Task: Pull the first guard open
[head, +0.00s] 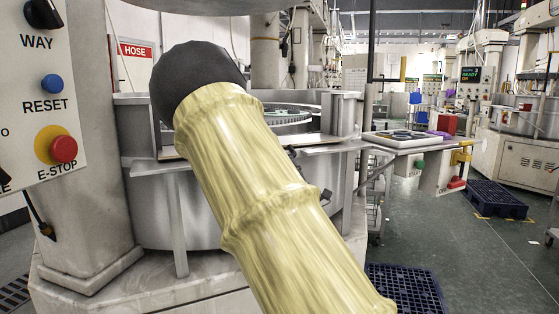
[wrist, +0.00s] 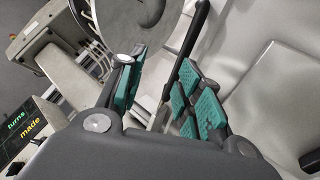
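My gripper (wrist: 160,72) shows in the wrist view with its two teal-padded fingers apart. I see nothing clasped between the pads. A black bar (wrist: 197,26), perhaps a guard handle, runs down from the top edge to the right finger; I cannot tell whether it touches. Pale panels (wrist: 285,85) lie to the right, and part of a round plate shows behind the fingers. In the head view, the lapping machine has upright grey guard panels (head: 346,114) around its round plate (head: 290,116). My arm covers its middle, hiding most of my gripper and the handle area. I cannot tell which panel is the first guard.
A control panel (head: 38,95) with a blue reset button and red E-stop stands close at left. A side table (head: 395,143) with parts is right of the machine. Blue pallets (head: 495,199) lie on the floor. The aisle at right has free floor.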

